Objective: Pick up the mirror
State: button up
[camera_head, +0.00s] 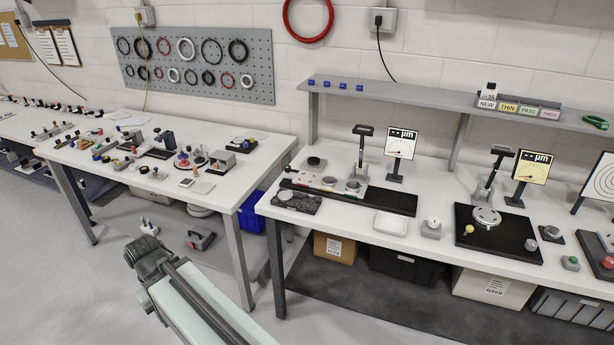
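I cannot tell for sure which object is the mirror. A shiny round silver disc (486,215) lies on a black plate (468,239) on the right bench. A grey round disc (296,196) sits on a dark block at that bench's front left. The left table (222,190) carries several small mounts and knobbed parts, too small to tell apart. My mint-green arm (200,305) with its dark joint reaches in from the bottom, over the floor and in front of the tables. My gripper's fingers do not show.
The right bench (345,233) holds two gauges with µm displays (401,143) and lever stands (362,145). Boxes (333,247) stand under it. A blue bin (252,212) is between the tables. Grey floor (60,290) is open at lower left.

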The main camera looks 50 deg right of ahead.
aim_at(352, 186)
jog(key=i, duration=1.25)
jog(key=z, duration=1.05)
jog(key=i, duration=0.75)
jog(key=z, duration=0.45)
jog(key=k, duration=0.7)
jog(key=z, duration=0.25)
jog(key=i, duration=0.65)
jog(key=u, duration=0.1)
